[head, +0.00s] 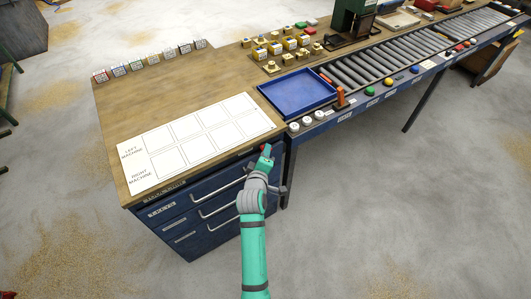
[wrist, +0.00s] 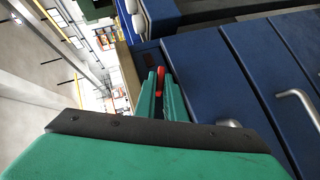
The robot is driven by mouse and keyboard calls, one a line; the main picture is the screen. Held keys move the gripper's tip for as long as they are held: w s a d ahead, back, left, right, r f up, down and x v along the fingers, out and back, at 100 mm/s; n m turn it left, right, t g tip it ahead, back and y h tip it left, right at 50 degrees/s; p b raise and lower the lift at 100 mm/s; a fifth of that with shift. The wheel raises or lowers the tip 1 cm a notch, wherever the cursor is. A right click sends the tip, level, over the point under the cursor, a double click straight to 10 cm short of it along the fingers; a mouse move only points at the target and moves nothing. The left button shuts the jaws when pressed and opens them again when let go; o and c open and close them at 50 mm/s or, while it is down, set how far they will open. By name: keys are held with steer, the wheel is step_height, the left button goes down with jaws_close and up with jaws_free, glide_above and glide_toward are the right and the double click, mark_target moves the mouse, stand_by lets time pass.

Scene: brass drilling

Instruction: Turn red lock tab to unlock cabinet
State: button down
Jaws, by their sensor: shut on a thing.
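The red lock tab (wrist: 161,78) shows in the wrist view as a narrow red strip between my two green fingers. My gripper (wrist: 160,84) is shut on it at the upper edge of the blue cabinet (wrist: 212,70). In the head view my gripper (head: 266,152) is at the cabinet's top right front corner, just below the wooden top, with a bit of red at its tip. The blue cabinet (head: 182,221) has several drawers with metal handles, and they look closed. Most of the tab is hidden by my fingers, so its angle cannot be told.
A white sheet with outlined boxes (head: 204,137) lies on the wooden top. A blue tray (head: 298,92) and a roller conveyor (head: 385,62) stand to the right. A drawer handle (head: 216,205) sticks out near my arm.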

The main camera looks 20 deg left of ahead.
steer(key=m+g+y, duration=0.1)
steer(key=m+g, duration=0.1)
steer(key=g, duration=0.1)
steer(key=w+m+g+y, duration=0.1)
steer(key=m+g+y, duration=0.1)
steer(key=d+r+m+g+y, duration=0.1)
steer(key=g, duration=0.2)
steer(key=shift+w+d+m+g, duration=0.1)
steer(key=shift+w+m+g, duration=0.1)
steer(key=shift+m+g, duration=0.15)
steer(key=shift+y, duration=0.3)
stand_by(0.5)
steer(key=c, duration=2.1)
jaws_free()
steer(key=v, duration=1)
steer(key=shift+s+d+r, duration=0.1)
steer(key=shift+d+r, duration=0.2)
